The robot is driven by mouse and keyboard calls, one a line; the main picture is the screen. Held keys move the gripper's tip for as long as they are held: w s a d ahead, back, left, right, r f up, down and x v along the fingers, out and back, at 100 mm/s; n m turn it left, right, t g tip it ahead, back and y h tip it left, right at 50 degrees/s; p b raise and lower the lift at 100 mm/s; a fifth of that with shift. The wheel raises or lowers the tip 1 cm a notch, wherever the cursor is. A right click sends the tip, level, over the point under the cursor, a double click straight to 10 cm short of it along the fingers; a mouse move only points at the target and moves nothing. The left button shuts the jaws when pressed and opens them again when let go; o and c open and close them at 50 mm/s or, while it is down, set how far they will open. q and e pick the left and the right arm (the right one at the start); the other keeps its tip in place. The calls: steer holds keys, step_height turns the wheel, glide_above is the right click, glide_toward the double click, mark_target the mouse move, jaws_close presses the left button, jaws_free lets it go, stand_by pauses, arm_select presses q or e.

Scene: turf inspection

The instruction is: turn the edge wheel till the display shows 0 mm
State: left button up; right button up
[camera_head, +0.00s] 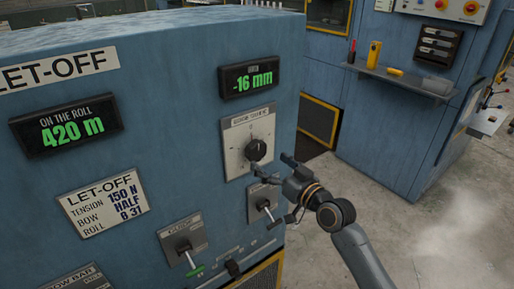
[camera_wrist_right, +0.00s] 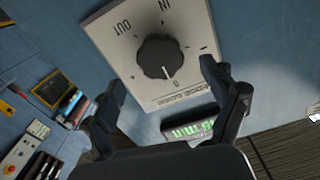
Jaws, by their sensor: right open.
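The edge wheel is a round black knob (camera_head: 256,149) on a pale dial plate (camera_head: 236,164) on the blue machine's front. In the right wrist view the knob (camera_wrist_right: 158,57) shows a white pointer line, and the plate (camera_wrist_right: 107,40) carries the words IN and OUT. The display (camera_head: 248,78) above the plate reads -16 mm in green. My right gripper (camera_head: 270,166) is open in front of the plate, just below and right of the knob. In the wrist view its fingers (camera_wrist_right: 163,78) stand apart on either side, not closed on the knob. My left gripper is not in view.
A display (camera_head: 65,127) at left reads 420 m. Lever switches (camera_head: 184,247) (camera_head: 262,209) sit below the dial, one close to my right gripper. A label (camera_head: 103,203) lists let-off settings. Another blue cabinet with a shelf (camera_head: 405,80) stands at right, beyond clear floor.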

mark_target(258, 153)
steer(key=x, duration=0.7)
steer(key=shift+p, duration=0.3)
steer(key=shift+c, duration=0.2)
steer(key=c, duration=1.1)
